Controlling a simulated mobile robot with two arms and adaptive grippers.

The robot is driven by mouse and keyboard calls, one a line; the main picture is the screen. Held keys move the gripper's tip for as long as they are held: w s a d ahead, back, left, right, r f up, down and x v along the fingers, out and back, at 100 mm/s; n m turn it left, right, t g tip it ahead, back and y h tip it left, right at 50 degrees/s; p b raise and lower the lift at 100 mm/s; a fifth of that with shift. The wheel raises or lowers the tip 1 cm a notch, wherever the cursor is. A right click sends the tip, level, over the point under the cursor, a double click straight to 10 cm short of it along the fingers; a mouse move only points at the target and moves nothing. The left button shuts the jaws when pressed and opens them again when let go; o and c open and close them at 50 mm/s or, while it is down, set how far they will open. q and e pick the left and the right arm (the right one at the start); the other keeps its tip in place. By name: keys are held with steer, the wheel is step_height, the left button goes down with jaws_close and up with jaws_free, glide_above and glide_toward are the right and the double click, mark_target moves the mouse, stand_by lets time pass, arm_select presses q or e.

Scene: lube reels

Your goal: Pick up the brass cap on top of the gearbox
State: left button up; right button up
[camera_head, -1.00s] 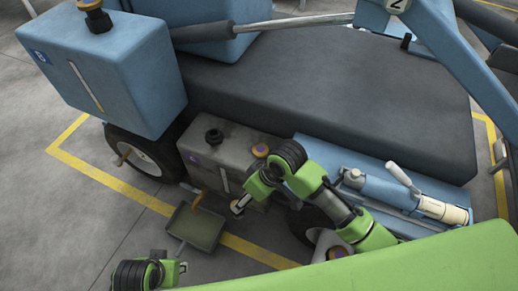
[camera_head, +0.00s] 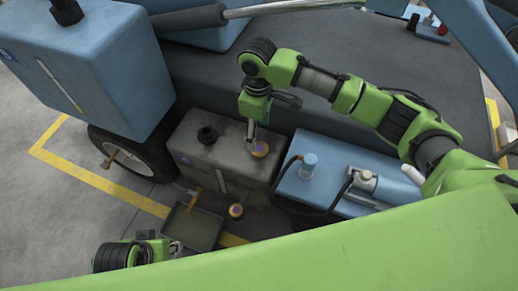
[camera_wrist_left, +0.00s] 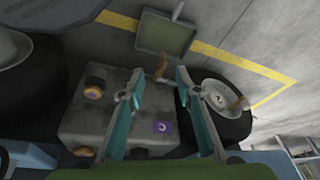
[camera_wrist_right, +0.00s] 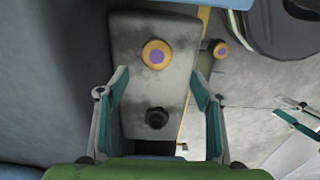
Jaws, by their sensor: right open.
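The brass cap (camera_head: 260,149) has a purple centre and sits on the grey gearbox (camera_head: 180,150), near the right end of its top. My right gripper (camera_head: 251,132) points down close beside the cap. In the right wrist view the cap (camera_wrist_right: 156,54) shows ahead, between the lines of the two spread, empty fingers (camera_wrist_right: 159,78); I see no contact. A black plug (camera_head: 207,135) is on the same top. My left gripper (camera_head: 175,248) is low at the left front; its fingers (camera_wrist_left: 158,85) are apart and empty in the left wrist view, towards the gearbox (camera_wrist_left: 85,125).
A second brass fitting with a purple centre (camera_head: 236,211) is low at the gearbox's front. A drain pan (camera_head: 192,229) lies on the floor before it. A blue tank (camera_head: 90,75) and wheel (camera_head: 125,160) stand left, a blue unit (camera_head: 320,190) right.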

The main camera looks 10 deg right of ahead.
mark_target(259, 148)
step_height(259, 148, down, 4)
steer(key=shift+r+b, duration=0.1)
steer(key=shift+b, duration=0.25)
steer(key=f, duration=0.1)
steer(key=f+b, duration=0.1)
steer(key=f, duration=0.1)
steer(key=f+b, duration=0.1)
steer(key=f, duration=0.1)
steer(key=shift+w+d, duration=0.2)
steer(key=shift+d, duration=0.05)
steer(key=shift+f, duration=0.2)
arm_select(q)
steer(key=shift+v, duration=1)
arm_select(e)
steer(key=shift+r, duration=0.1)
steer(key=c, duration=1.3)
